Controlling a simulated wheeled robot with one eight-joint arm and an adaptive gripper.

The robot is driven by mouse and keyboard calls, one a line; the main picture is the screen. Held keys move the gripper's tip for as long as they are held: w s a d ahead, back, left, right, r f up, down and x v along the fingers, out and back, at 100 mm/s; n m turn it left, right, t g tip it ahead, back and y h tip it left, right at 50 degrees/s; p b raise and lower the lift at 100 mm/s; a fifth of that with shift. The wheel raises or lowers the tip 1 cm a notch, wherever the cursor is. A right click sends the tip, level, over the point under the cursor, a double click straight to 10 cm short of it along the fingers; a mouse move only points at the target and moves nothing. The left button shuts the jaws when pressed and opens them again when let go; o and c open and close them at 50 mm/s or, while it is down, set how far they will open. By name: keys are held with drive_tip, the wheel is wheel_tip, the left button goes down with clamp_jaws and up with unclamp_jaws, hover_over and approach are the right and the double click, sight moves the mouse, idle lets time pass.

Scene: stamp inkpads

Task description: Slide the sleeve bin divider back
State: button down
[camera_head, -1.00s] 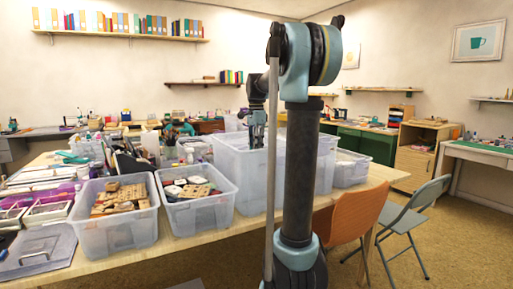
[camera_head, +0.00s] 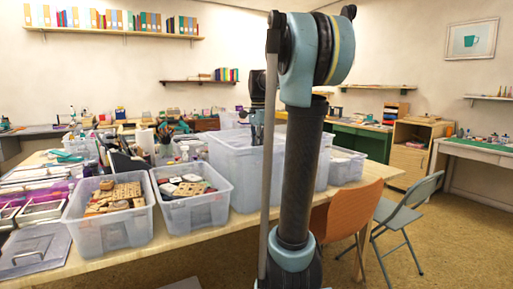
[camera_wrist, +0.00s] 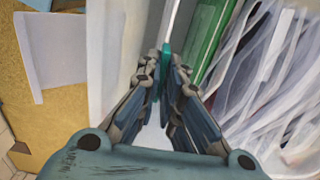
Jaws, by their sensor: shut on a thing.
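The sleeve bin is a large clear plastic bin (camera_head: 232,180) on the table, partly hidden by my arm. My gripper (camera_head: 256,135) points down at its open top in the head view. In the wrist view my gripper (camera_wrist: 164,72) is shut on a thin teal edge or tab, which I take to be part of the divider (camera_wrist: 165,58). A pale, narrow strip runs up the picture from it. To its right lie a green strip and crumpled clear sleeves (camera_wrist: 265,75) inside the bin. How far the divider reaches down is hidden.
Two open clear bins of wooden stamps (camera_head: 110,235) and (camera_head: 195,208) stand left of the sleeve bin. A smaller clear bin (camera_head: 346,168) stands to the right. An orange chair (camera_head: 350,208) and a grey folding chair (camera_head: 412,210) stand at the table's right.

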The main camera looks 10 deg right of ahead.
drive_tip(key=c, duration=1.8)
unclamp_jaws()
drive_tip(key=shift+o, duration=0.2)
wheel_tip(320, 180, up, 12)
drive_tip(key=shift+w, duration=0.1)
